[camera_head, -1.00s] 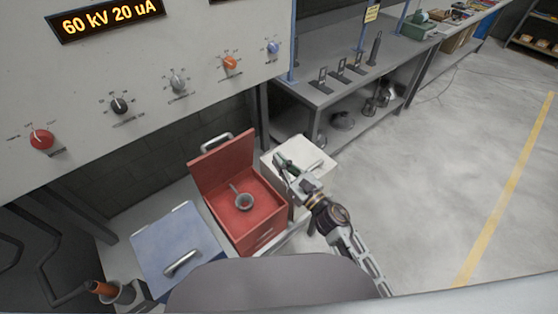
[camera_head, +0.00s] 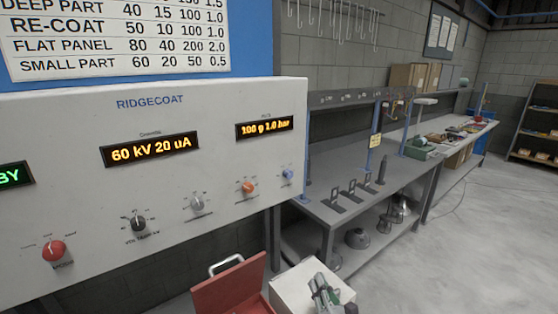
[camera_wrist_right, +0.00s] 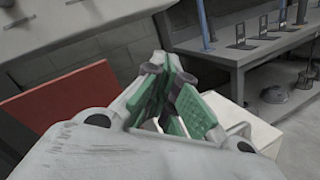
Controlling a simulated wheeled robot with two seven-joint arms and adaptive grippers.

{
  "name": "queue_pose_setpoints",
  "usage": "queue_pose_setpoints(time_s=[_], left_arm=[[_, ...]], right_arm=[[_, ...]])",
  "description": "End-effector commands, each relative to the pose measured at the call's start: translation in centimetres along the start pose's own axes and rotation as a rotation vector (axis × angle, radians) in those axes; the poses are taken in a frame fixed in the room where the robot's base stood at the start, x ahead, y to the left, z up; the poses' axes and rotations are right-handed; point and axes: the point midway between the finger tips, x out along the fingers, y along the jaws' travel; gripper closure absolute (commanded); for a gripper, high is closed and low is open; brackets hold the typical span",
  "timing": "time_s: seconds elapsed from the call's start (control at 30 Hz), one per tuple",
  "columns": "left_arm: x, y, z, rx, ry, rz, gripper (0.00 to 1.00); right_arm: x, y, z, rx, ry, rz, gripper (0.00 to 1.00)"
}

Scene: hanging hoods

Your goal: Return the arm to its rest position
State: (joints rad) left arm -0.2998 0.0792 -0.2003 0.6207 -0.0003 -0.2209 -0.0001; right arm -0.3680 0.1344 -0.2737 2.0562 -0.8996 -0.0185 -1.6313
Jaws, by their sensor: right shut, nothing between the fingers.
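My right gripper (camera_head: 322,284) shows at the bottom edge of the head view, in front of a white box (camera_head: 290,286). Its green-padded fingers are shut and empty. In the right wrist view the fingers (camera_wrist_right: 170,85) fill the middle, with the white box (camera_wrist_right: 262,138) just behind them to the right. The rest of the right arm is cut off below the head view. My left arm and gripper are not in view.
The open red lid (camera_head: 232,290) stands just left of the right gripper. A grey control panel (camera_head: 150,225) with knobs hangs at the left. A grey workbench (camera_head: 365,190) runs along the wall at the right. Floor at the far right is clear.

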Motion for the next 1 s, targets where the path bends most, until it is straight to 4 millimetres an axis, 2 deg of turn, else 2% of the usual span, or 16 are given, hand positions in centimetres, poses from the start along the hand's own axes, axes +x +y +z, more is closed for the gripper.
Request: queue_pose_setpoints(time_s=[0.2,0.43,0.7,1.0], left_arm=[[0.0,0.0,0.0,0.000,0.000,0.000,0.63],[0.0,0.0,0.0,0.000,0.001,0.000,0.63],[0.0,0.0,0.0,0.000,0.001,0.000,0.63],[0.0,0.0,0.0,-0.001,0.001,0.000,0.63]], right_arm=[[-1.2,-3.8,1.5,0.321,-0.029,-0.192,1.00],[-3.3,-7.3,1.9,0.660,-0.075,-0.388,1.00],[-6.6,-10.4,1.2,1.044,-0.150,-0.617,1.00],[-11.2,-12.3,-0.6,1.439,-0.261,-0.883,1.00]])
